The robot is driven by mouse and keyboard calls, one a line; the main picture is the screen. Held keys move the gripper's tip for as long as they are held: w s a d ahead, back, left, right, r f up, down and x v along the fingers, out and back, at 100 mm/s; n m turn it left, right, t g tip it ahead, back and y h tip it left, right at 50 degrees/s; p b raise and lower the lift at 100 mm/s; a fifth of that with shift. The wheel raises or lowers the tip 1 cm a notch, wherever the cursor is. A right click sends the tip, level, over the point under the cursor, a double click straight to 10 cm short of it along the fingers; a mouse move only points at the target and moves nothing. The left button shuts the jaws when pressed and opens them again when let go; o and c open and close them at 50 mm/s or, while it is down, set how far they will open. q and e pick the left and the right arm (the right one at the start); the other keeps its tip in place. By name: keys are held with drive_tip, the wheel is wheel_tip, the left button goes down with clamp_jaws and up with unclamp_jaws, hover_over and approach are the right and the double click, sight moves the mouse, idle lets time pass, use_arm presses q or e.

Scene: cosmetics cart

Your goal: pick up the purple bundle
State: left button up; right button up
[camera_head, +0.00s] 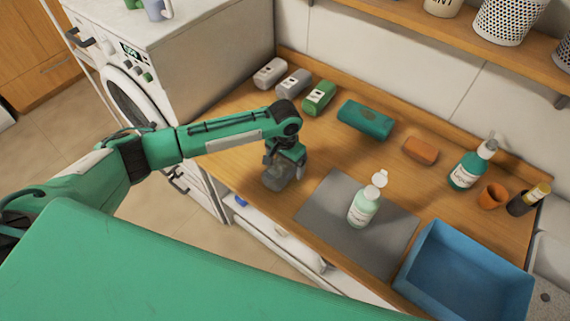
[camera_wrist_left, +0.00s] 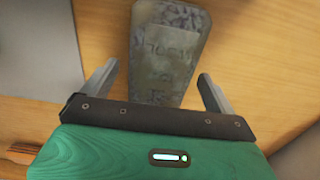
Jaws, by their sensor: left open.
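My left gripper (camera_head: 283,165) points down over the near left part of the wooden counter. In the left wrist view its two fingers (camera_wrist_left: 158,85) are apart, one on each side of a grey-green block (camera_wrist_left: 170,45) with faint dark lettering. The block also shows under the gripper in the head view (camera_head: 276,178), partly hidden. I cannot tell whether the fingers touch it. No clearly purple bundle shows. Small labelled bundles stand in a row at the back left: a pale one (camera_head: 270,73), a greyish one (camera_head: 293,83) and a green one (camera_head: 319,97). My right gripper is not in view.
A grey mat (camera_head: 325,205) bears a pale green bottle (camera_head: 363,208). A blue tray (camera_head: 465,275) is at the front right. A teal pouch (camera_head: 366,119), an orange block (camera_head: 420,150) and a teal bottle (camera_head: 465,172) stand behind. A washing machine (camera_head: 200,50) is left.

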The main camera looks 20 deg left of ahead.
use_arm(q)
drive_tip(key=shift+c, duration=0.4)
drive_tip(key=c, duration=1.1)
drive_tip(key=shift+c, duration=0.6)
drive_tip(key=shift+r, duration=0.15)
drive_tip(key=shift+r+b, duration=0.3)
drive_tip(key=shift+r, duration=0.3)
wheel_tip(320, 180, up, 19)
drive_tip(key=b, duration=0.4)
drive_tip(key=shift+f, duration=0.2)
